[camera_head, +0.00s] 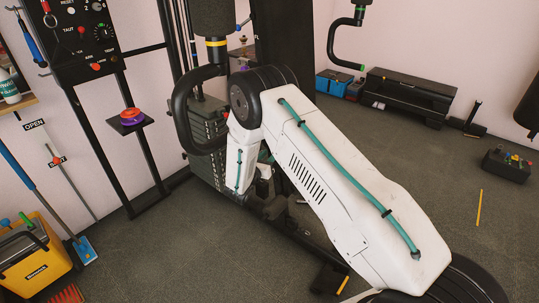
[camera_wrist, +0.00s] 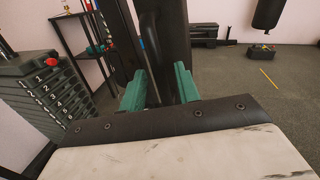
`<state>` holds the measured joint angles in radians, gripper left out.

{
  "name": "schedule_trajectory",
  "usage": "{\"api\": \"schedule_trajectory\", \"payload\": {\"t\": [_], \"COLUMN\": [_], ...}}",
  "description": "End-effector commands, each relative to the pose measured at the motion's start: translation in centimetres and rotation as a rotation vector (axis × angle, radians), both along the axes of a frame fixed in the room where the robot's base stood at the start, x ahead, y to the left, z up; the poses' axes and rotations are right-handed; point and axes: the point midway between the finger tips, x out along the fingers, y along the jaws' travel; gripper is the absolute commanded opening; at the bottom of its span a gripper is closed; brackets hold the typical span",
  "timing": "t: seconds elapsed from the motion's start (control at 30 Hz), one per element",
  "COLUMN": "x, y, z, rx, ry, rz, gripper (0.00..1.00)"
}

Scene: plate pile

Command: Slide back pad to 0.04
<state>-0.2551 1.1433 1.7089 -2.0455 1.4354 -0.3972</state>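The tall black upright pad, which looks like the back pad (camera_wrist: 173,30), stands ahead of my gripper (camera_wrist: 159,72) in the wrist view. In the head view its dark upper part (camera_head: 286,38) shows behind my arm. My gripper's two green fingers are apart. A dark curved bar (camera_wrist: 150,45) shows in the gap between them; I cannot tell whether it is between the fingers or beyond them, and no grip on it is visible. In the head view my gripper is mostly hidden behind my white arm. No scale reading for the pad can be made out.
A numbered weight stack (camera_wrist: 50,88) stands at the left in the wrist view.

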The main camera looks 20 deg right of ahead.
Motion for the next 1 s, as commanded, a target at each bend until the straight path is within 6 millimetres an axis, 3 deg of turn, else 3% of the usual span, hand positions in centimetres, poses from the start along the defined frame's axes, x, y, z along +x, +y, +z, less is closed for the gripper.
{"api": "schedule_trajectory", "payload": {"t": [0.2, 0.4, 1.0], "x": [-2.6, -3.9, -4.6], "y": [3.0, 4.3, 4.0], "z": [0.0, 0.0, -0.5], "rx": [-0.001, -0.001, 0.035], "ry": [0.002, 0.002, -0.01], "rz": [0.004, 0.002, -0.029], "gripper": [0.32, 0.32, 0.32]}}
